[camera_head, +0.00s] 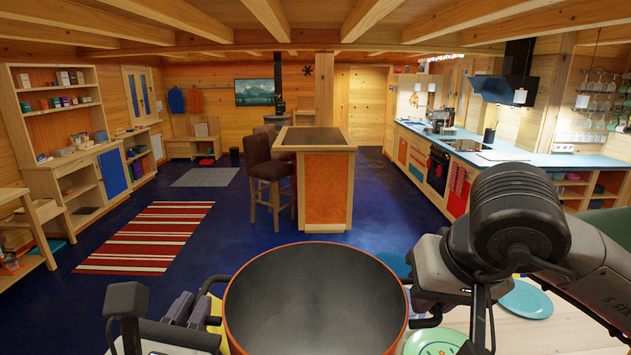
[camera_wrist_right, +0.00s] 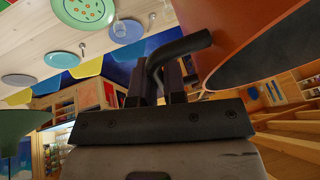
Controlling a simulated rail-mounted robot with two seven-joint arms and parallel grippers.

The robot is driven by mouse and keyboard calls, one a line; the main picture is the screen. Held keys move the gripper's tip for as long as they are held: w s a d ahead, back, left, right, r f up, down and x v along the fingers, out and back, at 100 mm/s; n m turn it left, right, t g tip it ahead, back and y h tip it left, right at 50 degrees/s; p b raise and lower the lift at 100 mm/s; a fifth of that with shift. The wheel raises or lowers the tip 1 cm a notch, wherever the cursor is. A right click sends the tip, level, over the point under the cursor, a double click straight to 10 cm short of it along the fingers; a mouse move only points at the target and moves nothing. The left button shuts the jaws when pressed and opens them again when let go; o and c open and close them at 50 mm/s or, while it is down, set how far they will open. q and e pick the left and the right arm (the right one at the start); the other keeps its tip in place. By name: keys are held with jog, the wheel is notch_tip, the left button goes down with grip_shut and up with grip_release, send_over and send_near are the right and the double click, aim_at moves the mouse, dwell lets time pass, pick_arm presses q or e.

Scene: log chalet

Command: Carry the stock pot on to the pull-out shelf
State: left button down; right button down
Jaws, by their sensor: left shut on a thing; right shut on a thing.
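The stock pot (camera_head: 316,298) is orange-rimmed with a dark, empty-looking inside. It stands upright at the bottom middle of the head view, between my two grippers. My left gripper (camera_head: 200,318) is at its left side, shut on it; the exact contact is partly hidden. My right gripper (camera_head: 430,318) is at its right side, shut on its dark handle. In the right wrist view the jaws (camera_wrist_right: 165,85) close around the dark handle (camera_wrist_right: 182,47), with the orange pot wall (camera_wrist_right: 235,35) beside them. I cannot make out the pull-out shelf for sure.
A pale table with plates, including a blue plate (camera_head: 527,300) and a green one (camera_head: 436,342), lies right of and below the pot. Ahead stand an island (camera_head: 327,180) and bar stools (camera_head: 268,175). A blue kitchen counter (camera_head: 500,150) runs along the right. Blue floor is open at left.

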pick_arm(q)
jog(key=shift+s+r, duration=0.25)
jog(key=shift+r, duration=0.1)
pick_arm(e)
jog(key=shift+s+d+r, duration=0.1)
jog(key=shift+s+r, duration=0.15)
jog(key=shift+r, duration=0.1)
pick_arm(q)
jog(key=shift+a, duration=0.1)
jog(key=shift+f, duration=0.15)
pick_arm(e)
jog(key=shift+f, duration=0.15)
